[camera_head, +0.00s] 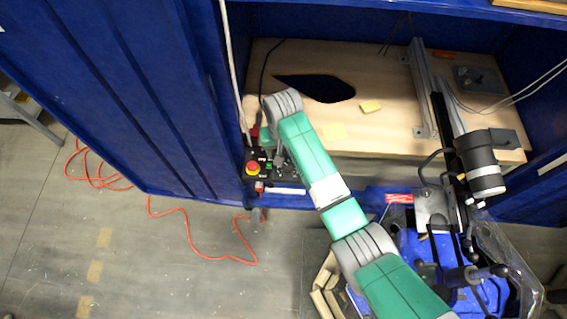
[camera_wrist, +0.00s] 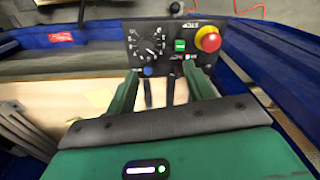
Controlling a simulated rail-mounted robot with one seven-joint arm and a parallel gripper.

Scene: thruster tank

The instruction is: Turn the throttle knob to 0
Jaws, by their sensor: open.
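The throttle knob (camera_wrist: 151,46) is a dark dial with white scale marks on the black control panel (camera_wrist: 168,30) in the wrist view. The numbers and its pointer are too blurred to read surely. My gripper (camera_wrist: 160,68) is open, its two green fingers spread in front of the panel's lower edge. The dial lies just beyond the fingertips, nearer the left finger, with nothing held between them. In the head view the panel (camera_head: 268,178) sits at the cabinet's front edge, and my arm partly hides it.
A red emergency stop (camera_wrist: 208,39) on a yellow base and a green button (camera_wrist: 180,45) sit right of the dial. A blue knob (camera_wrist: 147,71) is below it. A wooden board (camera_head: 375,130) lies in the blue cabinet. An orange cable (camera_head: 190,240) crosses the floor.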

